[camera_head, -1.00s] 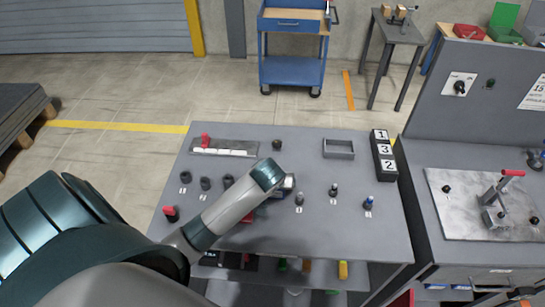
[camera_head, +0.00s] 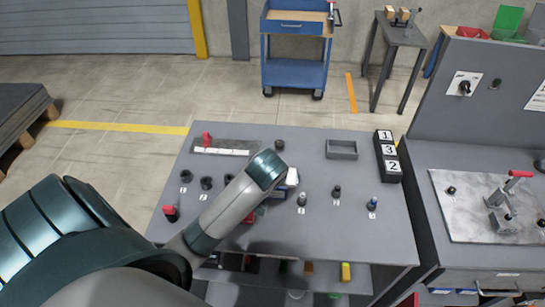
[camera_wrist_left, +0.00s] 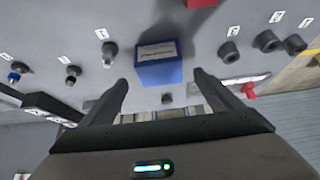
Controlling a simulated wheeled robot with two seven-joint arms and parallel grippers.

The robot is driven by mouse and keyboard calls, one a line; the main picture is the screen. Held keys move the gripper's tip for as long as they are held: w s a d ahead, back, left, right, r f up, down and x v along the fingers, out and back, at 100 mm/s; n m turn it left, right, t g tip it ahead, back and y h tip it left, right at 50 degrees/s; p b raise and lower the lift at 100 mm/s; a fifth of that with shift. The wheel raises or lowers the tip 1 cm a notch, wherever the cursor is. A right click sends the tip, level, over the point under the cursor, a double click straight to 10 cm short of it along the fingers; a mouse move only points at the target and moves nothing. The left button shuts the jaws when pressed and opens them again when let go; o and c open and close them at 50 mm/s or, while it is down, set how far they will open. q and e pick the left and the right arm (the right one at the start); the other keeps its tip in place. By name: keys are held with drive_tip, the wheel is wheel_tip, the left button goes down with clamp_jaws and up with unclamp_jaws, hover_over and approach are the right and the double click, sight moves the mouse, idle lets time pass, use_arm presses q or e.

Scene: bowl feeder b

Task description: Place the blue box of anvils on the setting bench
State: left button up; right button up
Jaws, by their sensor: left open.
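The blue box (camera_wrist_left: 160,65), with a pale label on its top, sits on the grey bench top in the left wrist view. My left gripper (camera_wrist_left: 160,82) is open, with its fingertips to either side of the box's near end; no contact is visible. In the head view my left wrist covers the place where box and fingers are, and a small pale part shows beside it. The grey bench (camera_head: 370,240) under them fills the middle. A second grey bench (camera_head: 420,160) stands at the right with a metal plate and a red-handled lever tool. My right gripper is out of view.
Dark bushings (camera_head: 206,183) stand left of my wrist and small pegs (camera_head: 337,192) right of it. A red block (camera_wrist_left: 200,3) lies beyond the box in the wrist view. An empty grey tray (camera_head: 342,150) and a numbered black block (camera_head: 386,156) lie at the back right.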

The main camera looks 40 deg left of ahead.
use_arm(q)
drive_tip(key=v, duration=0.5)
drive_tip(key=shift+b, duration=0.35)
drive_tip(key=shift+f, duration=0.15)
